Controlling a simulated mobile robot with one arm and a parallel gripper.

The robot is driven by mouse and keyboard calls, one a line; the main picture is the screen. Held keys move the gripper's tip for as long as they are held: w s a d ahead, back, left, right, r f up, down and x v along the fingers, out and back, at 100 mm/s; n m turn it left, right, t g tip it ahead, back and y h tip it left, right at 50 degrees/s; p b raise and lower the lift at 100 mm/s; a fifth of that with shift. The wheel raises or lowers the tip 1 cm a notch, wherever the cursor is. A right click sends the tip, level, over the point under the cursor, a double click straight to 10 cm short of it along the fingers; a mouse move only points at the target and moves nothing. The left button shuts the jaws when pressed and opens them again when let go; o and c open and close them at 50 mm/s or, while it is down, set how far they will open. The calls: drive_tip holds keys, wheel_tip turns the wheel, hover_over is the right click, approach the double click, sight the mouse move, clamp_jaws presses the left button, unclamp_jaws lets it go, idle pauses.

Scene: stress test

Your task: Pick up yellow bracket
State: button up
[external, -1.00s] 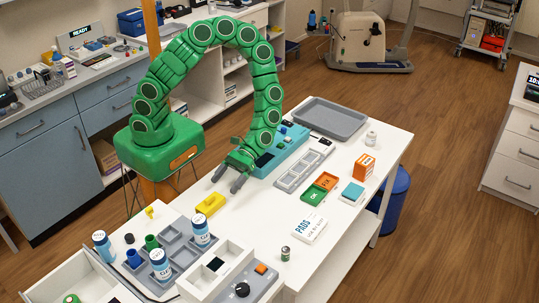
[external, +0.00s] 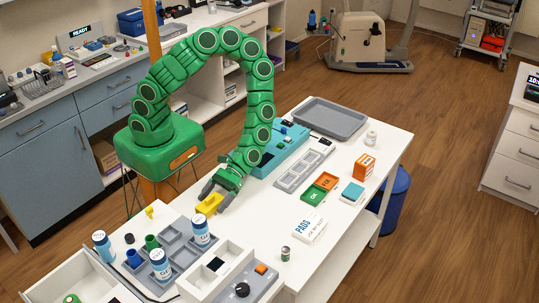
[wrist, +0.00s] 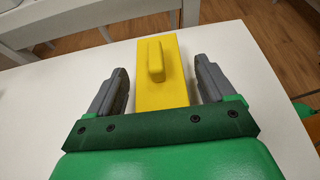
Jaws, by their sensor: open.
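The yellow bracket (external: 209,203) lies on the white table near its left edge. In the wrist view the yellow bracket (wrist: 150,88) is a flat plate with a raised rounded rib along its middle. My gripper (external: 214,198) is open and down at the bracket. In the wrist view my gripper (wrist: 161,85) has one grey finger on each side of the bracket, with a gap showing at both sides. The bracket's near end is hidden behind the green gripper body.
A grey compartment tray (external: 172,252) with bottles stands at the front left. A teal device (external: 280,152) and a pale three-section tray (external: 300,173) lie behind and right of my gripper. The white table (external: 255,222) is clear to the gripper's right.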

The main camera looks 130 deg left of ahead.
sight(213, 195)
drive_tip(key=c, duration=1)
drive_tip(key=shift+c, duration=0.2)
wheel_tip(213, 195, up, 18)
idle(0.5)
